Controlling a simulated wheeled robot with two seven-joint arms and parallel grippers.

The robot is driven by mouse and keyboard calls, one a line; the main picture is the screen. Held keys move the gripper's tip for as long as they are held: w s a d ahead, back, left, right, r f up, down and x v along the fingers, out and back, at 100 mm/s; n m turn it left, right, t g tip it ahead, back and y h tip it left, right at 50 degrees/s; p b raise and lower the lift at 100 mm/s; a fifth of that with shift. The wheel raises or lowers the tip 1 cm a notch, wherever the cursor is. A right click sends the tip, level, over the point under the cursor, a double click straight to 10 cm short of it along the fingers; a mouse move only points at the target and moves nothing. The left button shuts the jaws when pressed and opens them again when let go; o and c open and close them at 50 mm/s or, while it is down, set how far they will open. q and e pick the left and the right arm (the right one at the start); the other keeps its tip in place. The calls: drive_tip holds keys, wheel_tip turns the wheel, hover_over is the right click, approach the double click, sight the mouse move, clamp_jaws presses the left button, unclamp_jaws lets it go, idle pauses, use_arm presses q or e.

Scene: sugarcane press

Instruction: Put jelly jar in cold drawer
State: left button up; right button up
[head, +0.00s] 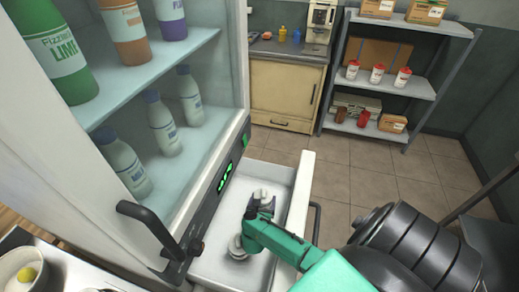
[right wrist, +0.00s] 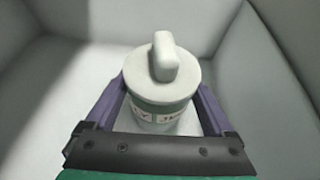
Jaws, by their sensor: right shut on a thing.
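The jelly jar (right wrist: 162,92) is a pale jar with a round lid, a thick upright knob and a green-edged label, partly legible. My right gripper (right wrist: 162,84) is shut on it, with one purple finger on each side of the body. In the head view the jar (head: 262,194) is inside the open white cold drawer (head: 300,190) under the fridge. My right gripper (head: 260,209) reaches down into the drawer there. The jar looks upright; whether its base touches the drawer floor is hidden. My left gripper is not in view.
The glass-fronted fridge (head: 190,75) with several bottles stands above the drawer, its dark handle (head: 145,222) jutting out. A counter holds a bowl (head: 18,270) at lower left. A metal shelf (head: 420,88) with cans and boxes stands at the back. The tiled floor (head: 380,170) between is clear.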

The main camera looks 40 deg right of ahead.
drive_tip(key=o, duration=1.6)
drive_tip(key=shift+s+d, duration=0.1)
drive_tip(key=shift+s+r, duration=0.1)
drive_tip(key=shift+s, duration=0.1)
drive_tip(key=shift+s+r, duration=0.1)
drive_tip(key=v, duration=1.1)
drive_tip(key=shift+s+a+r, duration=0.1)
drive_tip(key=shift+s+a, duration=0.1)
drive_tip(key=shift+a, duration=0.05)
